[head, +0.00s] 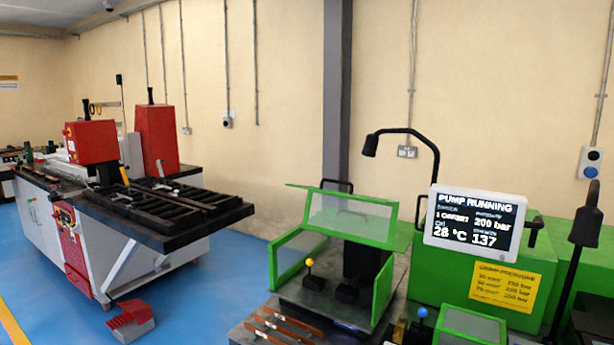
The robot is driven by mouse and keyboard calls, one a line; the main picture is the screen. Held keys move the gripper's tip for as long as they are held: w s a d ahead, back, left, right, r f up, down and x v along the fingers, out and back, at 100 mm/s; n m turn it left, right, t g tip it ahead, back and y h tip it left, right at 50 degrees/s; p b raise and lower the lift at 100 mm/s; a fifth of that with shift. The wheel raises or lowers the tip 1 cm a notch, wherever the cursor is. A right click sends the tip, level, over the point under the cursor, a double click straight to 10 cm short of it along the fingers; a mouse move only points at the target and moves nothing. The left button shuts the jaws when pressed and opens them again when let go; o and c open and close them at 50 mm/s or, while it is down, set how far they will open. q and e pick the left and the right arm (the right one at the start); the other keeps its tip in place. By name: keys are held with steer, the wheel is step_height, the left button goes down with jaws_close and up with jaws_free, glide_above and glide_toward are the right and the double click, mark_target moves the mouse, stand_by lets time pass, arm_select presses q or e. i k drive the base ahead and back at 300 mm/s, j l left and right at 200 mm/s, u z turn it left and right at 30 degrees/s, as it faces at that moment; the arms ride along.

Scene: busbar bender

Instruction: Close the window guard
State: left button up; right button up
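The window guard (348,216) is a green frame with a clear pane, right of centre in the head view. It is raised and tilted above the bending station, and the front below it is open. A dark bar handle (337,184) shows at its top edge. Green side panels stand left (291,262) and right (382,290) of the station, the left one with a clear pane. Neither of my grippers is in view.
A yellow-knobbed lever (309,263) and copper bars (285,325) sit at the station. A screen (475,220) reading "PUMP RUNNING" and a black lamp (370,145) stand close by.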

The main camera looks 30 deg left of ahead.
mark_target(393, 217)
steer(key=j+z, duration=0.15)
steer(key=j, duration=0.55)
steer(key=k+j+z, duration=0.15)
steer(key=j, duration=0.5)
steer(key=j+z, duration=0.15)
steer(key=j, duration=0.55)
steer(key=j+u, duration=0.35)
steer(key=j, duration=0.3)
steer(key=u, duration=1.35)
steer(key=i+u, duration=0.1)
steer(key=u, duration=2.65)
steer(key=l+u, duration=0.15)
steer(key=u, duration=1.2)
steer(key=l+u, duration=0.1)
steer(key=u, duration=2.6)
steer(key=k+u, duration=0.1)
steer(key=u, duration=1.3)
steer(key=j+u, duration=0.1)
steer(key=u, duration=1.25)
